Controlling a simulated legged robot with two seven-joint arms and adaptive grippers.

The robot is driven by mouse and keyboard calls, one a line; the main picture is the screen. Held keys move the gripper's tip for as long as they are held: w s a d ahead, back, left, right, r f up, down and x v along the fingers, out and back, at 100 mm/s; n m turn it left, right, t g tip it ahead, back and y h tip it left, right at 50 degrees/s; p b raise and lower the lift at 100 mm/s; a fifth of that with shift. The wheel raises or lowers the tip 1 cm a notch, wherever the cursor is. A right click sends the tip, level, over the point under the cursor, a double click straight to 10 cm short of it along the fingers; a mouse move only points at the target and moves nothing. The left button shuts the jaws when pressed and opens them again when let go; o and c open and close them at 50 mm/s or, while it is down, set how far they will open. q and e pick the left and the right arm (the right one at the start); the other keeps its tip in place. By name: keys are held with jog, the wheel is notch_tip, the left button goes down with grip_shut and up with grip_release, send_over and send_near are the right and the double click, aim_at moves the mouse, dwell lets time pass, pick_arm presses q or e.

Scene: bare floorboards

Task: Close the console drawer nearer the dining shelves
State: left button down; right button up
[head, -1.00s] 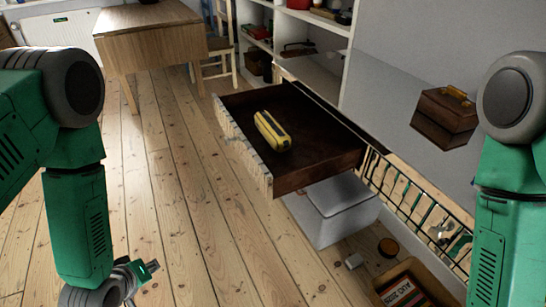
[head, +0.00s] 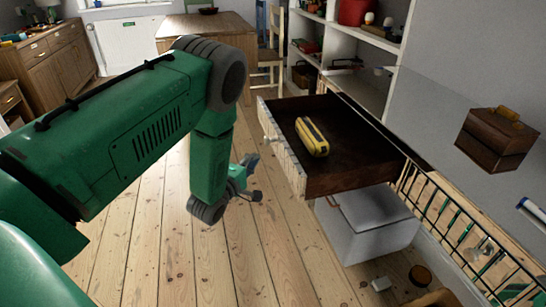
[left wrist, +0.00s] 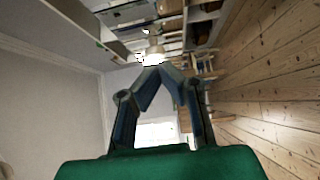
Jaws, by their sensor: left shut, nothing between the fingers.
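The console drawer (head: 285,152) near the white shelves (head: 350,35) is pulled out in the head view. Its pale slatted front faces left, and a yellow-and-black object (head: 312,137) lies on its dark bottom. My left gripper (head: 254,162) is in front of the drawer, just left of its front panel, apart from it as far as I can tell. In the left wrist view its fingers (left wrist: 163,73) come together at the tips, with nothing held. The drawer is not clear in that view. My right gripper is not in view.
The console's grey top (head: 435,105) bears a brown box (head: 495,140). A white-grey bin (head: 370,222) stands on the floor under the drawer. A wooden table (head: 205,28) and a chair (head: 272,50) stand behind. The floorboards left of the drawer are clear.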

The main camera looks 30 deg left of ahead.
aim_at(277, 148)
pick_arm(q)
jog(key=w, duration=0.1)
jog(key=w+d, duration=0.1)
jog(key=w, duration=0.1)
jog(key=w+d+b, duration=0.1)
jog(key=shift+w+r, duration=0.1)
jog(key=shift+w, duration=0.05)
jog(key=shift+w+d, duration=0.3)
jog(key=shift+w, duration=0.3)
jog(key=shift+a, duration=0.1)
jog(key=shift+w, duration=0.1)
